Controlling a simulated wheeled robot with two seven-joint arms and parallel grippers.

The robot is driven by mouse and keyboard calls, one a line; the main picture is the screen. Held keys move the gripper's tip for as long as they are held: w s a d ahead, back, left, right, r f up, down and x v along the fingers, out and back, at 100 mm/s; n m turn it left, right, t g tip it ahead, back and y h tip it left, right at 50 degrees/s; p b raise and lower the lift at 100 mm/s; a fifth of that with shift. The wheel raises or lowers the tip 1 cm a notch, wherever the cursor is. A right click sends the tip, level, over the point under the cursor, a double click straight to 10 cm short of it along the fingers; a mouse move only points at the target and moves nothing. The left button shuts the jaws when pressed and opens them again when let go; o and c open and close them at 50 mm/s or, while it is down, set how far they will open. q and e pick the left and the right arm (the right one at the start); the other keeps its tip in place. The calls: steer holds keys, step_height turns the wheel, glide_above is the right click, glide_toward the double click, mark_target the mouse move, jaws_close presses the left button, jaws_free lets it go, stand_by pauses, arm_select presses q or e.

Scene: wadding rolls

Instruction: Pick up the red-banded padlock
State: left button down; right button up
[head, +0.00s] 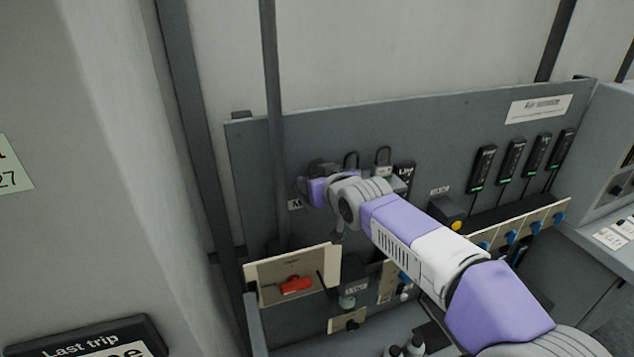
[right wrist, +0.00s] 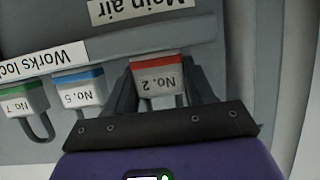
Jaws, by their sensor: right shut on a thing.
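The red-banded padlock (right wrist: 157,85) is in the right wrist view, with a pale body marked "No. 2" upside down. My right gripper (right wrist: 158,73) is shut on it, one dark finger on each side. The lower part of the padlock in that view is hidden behind the gripper's dark edge, and whether it is still hooked on the board cannot be seen. In the head view my right gripper (head: 318,174) is at the grey board's left part, and the padlock is hidden there. My left gripper is not in view.
Beside it are a blue-banded padlock (right wrist: 79,88) and a green-banded padlock (right wrist: 24,100). A "Main air" label (right wrist: 140,10) is close by. In the head view a thin post (head: 271,110) stands just left of my gripper, and a box with a red handle (head: 296,285) is below.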

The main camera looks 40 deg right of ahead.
steer(key=shift+r, duration=0.15)
step_height(320, 180, up, 18)
steer(key=p, duration=0.3)
steer(key=shift+p, duration=0.4)
stand_by(0.5)
